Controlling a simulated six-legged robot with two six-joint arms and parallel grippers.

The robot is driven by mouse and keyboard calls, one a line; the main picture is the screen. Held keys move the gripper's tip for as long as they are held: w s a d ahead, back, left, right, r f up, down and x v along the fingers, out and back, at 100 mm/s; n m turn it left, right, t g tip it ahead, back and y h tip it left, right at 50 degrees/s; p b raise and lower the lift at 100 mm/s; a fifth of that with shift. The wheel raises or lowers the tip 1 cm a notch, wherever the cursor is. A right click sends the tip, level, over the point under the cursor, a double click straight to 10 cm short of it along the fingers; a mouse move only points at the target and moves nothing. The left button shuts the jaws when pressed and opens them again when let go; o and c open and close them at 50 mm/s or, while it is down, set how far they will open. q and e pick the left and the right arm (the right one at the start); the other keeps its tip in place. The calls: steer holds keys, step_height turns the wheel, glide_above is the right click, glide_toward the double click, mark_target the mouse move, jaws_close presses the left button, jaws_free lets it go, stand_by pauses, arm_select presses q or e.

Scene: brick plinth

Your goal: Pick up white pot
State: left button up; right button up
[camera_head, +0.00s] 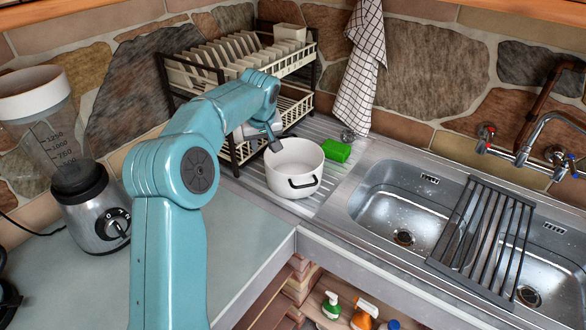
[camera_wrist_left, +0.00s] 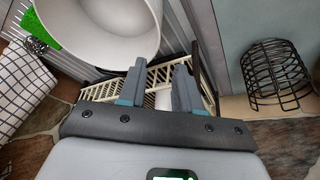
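The white pot (camera_head: 300,181) stands upright on the ribbed steel drainboard, left of the sink, with a dark handle on its near side. It looks empty inside. In the left wrist view the white pot (camera_wrist_left: 142,48) fills the upper left. My left gripper (camera_head: 273,140) is at the pot's back left rim, beside the dish rack. In the left wrist view my left gripper (camera_wrist_left: 158,82) has its two fingers apart with nothing held between them. One finger is close to the pot's rim; I cannot tell whether they touch. My right gripper is not in view.
A dish rack (camera_head: 243,151) with plates stands behind the gripper. A green sponge (camera_head: 337,151) lies right of the pot, below a hanging checked towel (camera_head: 360,75). The sink (camera_head: 385,205) is at right. A blender (camera_head: 95,210) stands left; the counter (camera_head: 240,235) in front is clear.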

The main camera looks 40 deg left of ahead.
arm_select(q)
steer(key=p+x, duration=0.1)
steer(key=x, duration=0.2)
steer(key=p+x, duration=0.1)
steer(key=x, duration=0.3)
steer(key=p+x, duration=0.1)
steer(key=x, duration=0.2)
steer(key=shift+w+d+f, duration=0.15)
steer(key=shift+d+f, duration=0.15)
steer(key=shift+f, duration=0.05)
steer(key=shift+w+a+f, duration=0.1)
steer(key=shift+a+f, duration=0.05)
steer(key=shift+f, duration=0.1)
steer(key=shift+r, duration=0.15)
steer(key=c, duration=0.4)
jaws_close()
